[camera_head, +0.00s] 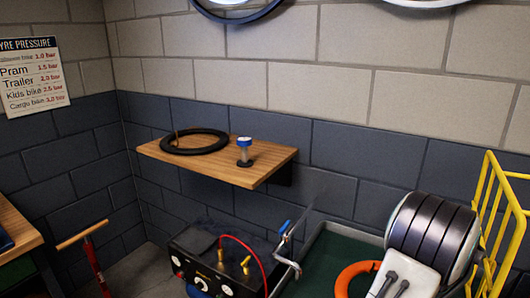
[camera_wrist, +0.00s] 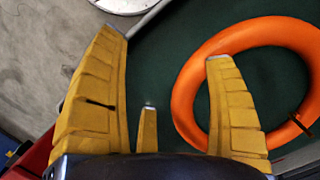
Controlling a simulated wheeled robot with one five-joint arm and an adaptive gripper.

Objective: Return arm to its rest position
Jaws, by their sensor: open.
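My gripper (camera_wrist: 164,48) shows in the wrist view with its yellow fingers spread wide and nothing between them. In the head view the same orange ring (camera_head: 345,277) is at the bottom right, partly cut off.
A wooden wall shelf (camera_head: 222,172) holds a black ring (camera_head: 195,143) and a blue-topped fitting (camera_head: 244,152). Below stands a black unit (camera_head: 200,255) with a red hose (camera_head: 245,252). A yellow frame (camera_head: 487,205) is at right, a wooden-handled pump (camera_head: 82,236) at left.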

